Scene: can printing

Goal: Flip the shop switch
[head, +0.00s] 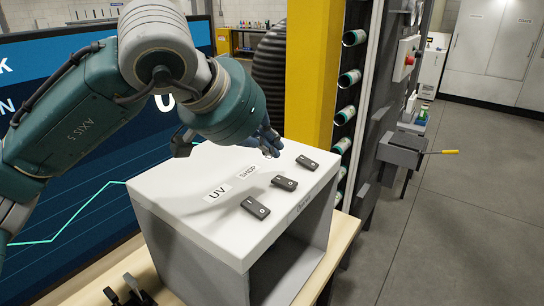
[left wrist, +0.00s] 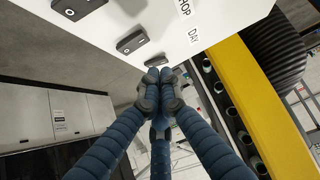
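The shop switch (head: 285,182) is the middle of three dark rocker switches on a white box (head: 190,215), in line with the SHOP label (head: 247,172). It also shows in the left wrist view (left wrist: 137,40). My left gripper (head: 268,149) is above the far part of the box top, beyond the SHOP label. In the left wrist view its blue fingers (left wrist: 157,76) are drawn together with nothing between them, close to the farthest switch (left wrist: 155,60). Whether they touch the box cannot be told.
The UV switch (head: 255,207) is nearest and the far switch (head: 307,162) sits beyond the shop switch. A yellow post (head: 312,75) and a rack of cans (head: 347,115) stand behind the box. A large screen (head: 95,215) is at left. Floor at right is clear.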

